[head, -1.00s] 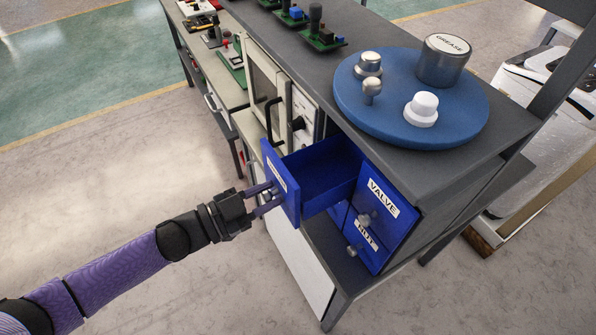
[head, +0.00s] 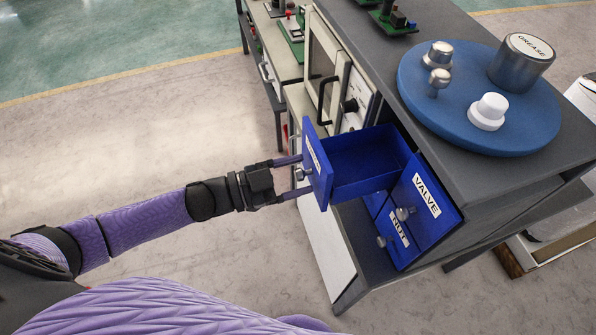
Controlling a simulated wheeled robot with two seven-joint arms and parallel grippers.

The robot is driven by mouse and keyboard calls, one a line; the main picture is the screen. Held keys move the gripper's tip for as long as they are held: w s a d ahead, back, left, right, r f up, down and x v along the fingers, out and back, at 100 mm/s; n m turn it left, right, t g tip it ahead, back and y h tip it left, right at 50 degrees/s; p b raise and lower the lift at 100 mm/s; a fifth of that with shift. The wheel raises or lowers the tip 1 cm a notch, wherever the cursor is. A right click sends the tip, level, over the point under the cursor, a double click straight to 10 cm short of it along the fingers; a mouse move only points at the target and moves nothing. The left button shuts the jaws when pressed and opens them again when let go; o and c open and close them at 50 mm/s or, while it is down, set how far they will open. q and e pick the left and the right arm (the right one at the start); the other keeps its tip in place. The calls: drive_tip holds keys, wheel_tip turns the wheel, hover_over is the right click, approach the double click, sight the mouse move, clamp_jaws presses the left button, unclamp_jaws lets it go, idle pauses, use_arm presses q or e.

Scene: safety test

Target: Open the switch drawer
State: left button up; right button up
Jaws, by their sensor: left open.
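A blue drawer (head: 372,166) is pulled well out of the cabinet and looks empty inside. Its front carries a white label seen at too steep an angle to read. A metal knob (head: 301,174) sticks out of its front. My left gripper (head: 292,178) is open, with its two fingers on either side of the knob, close to the drawer front. I cannot tell whether the fingers touch the knob. My right gripper is not in view.
Shut drawers labelled VALVE (head: 428,192) and NUT (head: 399,231) sit beside and below the open one. A blue round tray (head: 440,110) on the cabinet top bears a GREASE can (head: 521,62) and knobs. An oven-like appliance (head: 338,80) stands behind. Floor on the left is clear.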

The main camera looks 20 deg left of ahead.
use_arm(q)
drive_tip(key=v, duration=0.9)
drive_tip(key=shift+s+a, duration=0.15)
